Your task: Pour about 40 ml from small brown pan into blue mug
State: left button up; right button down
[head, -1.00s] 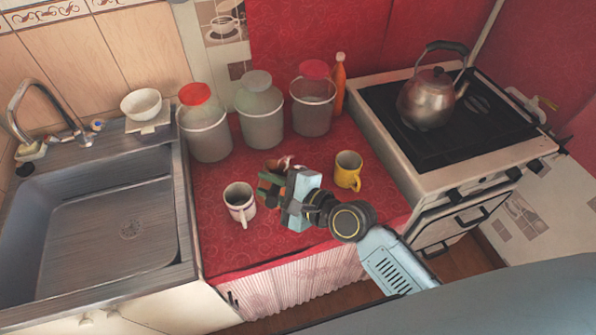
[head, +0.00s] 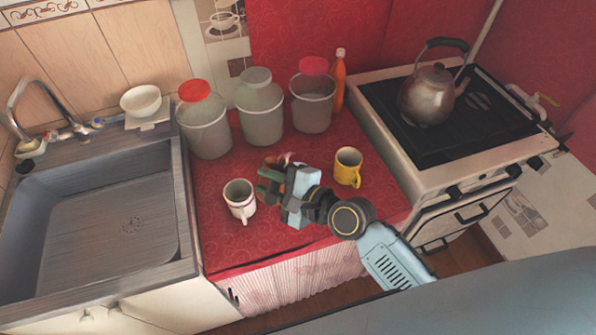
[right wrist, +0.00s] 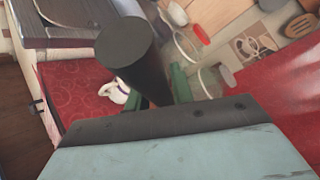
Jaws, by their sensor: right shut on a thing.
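My right gripper (head: 271,187) is over the middle of the red counter, between a white mug and a yellow mug. Its green fingers are shut on a dark, round, tapered handle (right wrist: 128,50), which stands out in the right wrist view. I take this as the small brown pan's handle. Only a small reddish-brown part (head: 284,159) shows beyond the gripper in the head view; the pan's bowl and contents are hidden. No plainly blue mug shows.
The yellow mug (head: 347,167) stands close right of the gripper. Several lidded jars, one a grey-lidded jar (head: 259,108), and an orange bottle (head: 339,80) line the back. The sink (head: 100,230) is left; the stove (head: 440,150) with a kettle (head: 427,97) is right.

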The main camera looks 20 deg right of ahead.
jog(key=shift+a+r, duration=0.1)
jog(key=shift+r, duration=0.05)
dwell(0.8)
jog(key=s+a+f+n+t+h+p, duration=0.1)
jog(key=s+a+f+n+p, duration=0.2)
jog(key=a, duration=0.4)
jog(key=shift+s+a+f+n+h, duration=0.25)
jog(key=shift+s+f+n+h, duration=0.2)
jog(key=shift+s+n, duration=0.65)
